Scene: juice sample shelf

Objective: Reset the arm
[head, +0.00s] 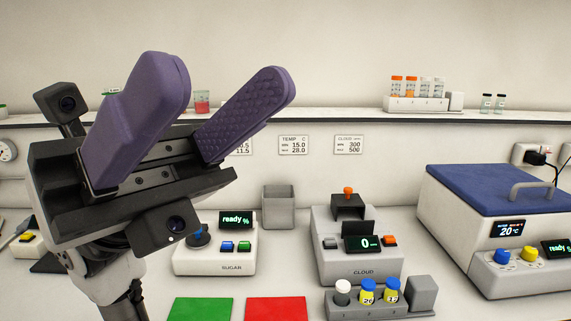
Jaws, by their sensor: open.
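My gripper (232,82) is raised at the left of the head view, in front of the bench and close to the camera. Its two purple padded fingers are spread apart with nothing between them. The gripper tilts up and to the right and hides part of the wall and shelf behind it. My arm comes up from the bottom left edge.
The sugar meter (215,262), cloud meter (359,263) and blue-lidded bath (507,187) stand on the bench. A vial rack (375,305), green mat (200,309) and red mat (277,309) lie in front. The shelf (330,119) above holds a tube rack (415,104).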

